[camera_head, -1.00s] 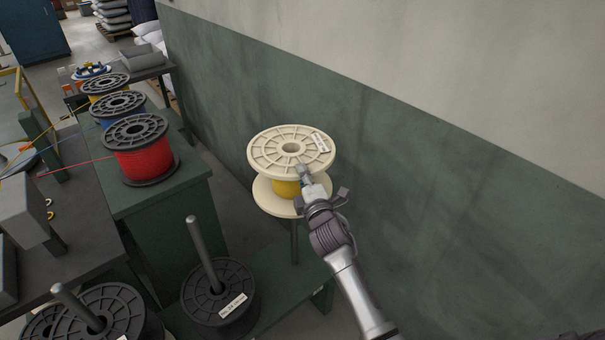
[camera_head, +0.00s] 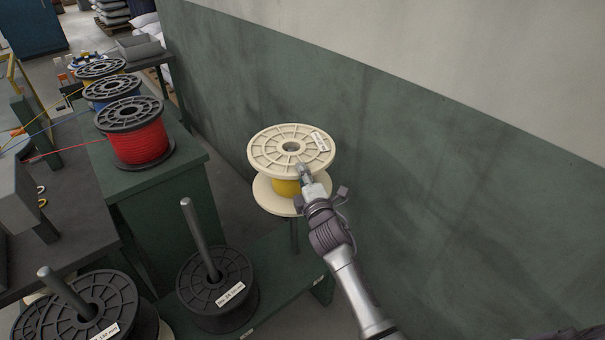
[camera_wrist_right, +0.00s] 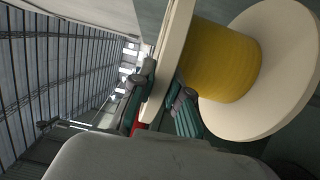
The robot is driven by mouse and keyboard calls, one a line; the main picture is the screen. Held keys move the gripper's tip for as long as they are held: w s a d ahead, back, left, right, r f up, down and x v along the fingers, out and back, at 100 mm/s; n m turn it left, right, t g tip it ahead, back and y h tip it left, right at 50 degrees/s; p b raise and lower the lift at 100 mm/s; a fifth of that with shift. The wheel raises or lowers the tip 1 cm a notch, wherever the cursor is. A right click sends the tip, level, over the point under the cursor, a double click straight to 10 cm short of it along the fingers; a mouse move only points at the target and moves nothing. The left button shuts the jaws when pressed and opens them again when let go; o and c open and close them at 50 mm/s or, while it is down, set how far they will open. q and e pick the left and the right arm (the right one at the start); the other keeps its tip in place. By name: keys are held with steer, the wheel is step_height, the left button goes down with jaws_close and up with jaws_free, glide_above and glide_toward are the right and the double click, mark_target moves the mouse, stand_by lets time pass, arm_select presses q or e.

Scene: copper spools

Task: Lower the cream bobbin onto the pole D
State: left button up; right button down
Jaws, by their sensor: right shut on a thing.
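The cream bobbin (camera_head: 268,154) has wide cream flanges, yellow winding and a white label on its top flange. It also shows in the right wrist view (camera_wrist_right: 258,110). My right gripper (camera_head: 304,172) is shut on the rim of the top flange; in the right wrist view its fingers (camera_wrist_right: 162,98) sit on both faces of that flange. The bobbin looks roughly level. A dark pole (camera_head: 294,237) shows under the bobbin, above the green bench. Its upper part is hidden, so I cannot tell whether the bobbin is around it. No letter D shows. My left gripper is out of view.
A black spool (camera_head: 211,281) sits around a tall pole (camera_head: 195,226) on the green bench (camera_head: 285,268). Another black spool on a pole (camera_head: 110,297) is at lower left. Red (camera_head: 137,140), blue and yellow spools stand behind. The green wall (camera_head: 400,170) is close behind the bobbin.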

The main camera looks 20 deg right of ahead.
steer(key=shift+r, duration=0.25)
step_height(320, 180, down, 12)
steer(key=b, duration=1)
steer(key=shift+b, duration=0.4)
steer(key=shift+r, duration=0.1)
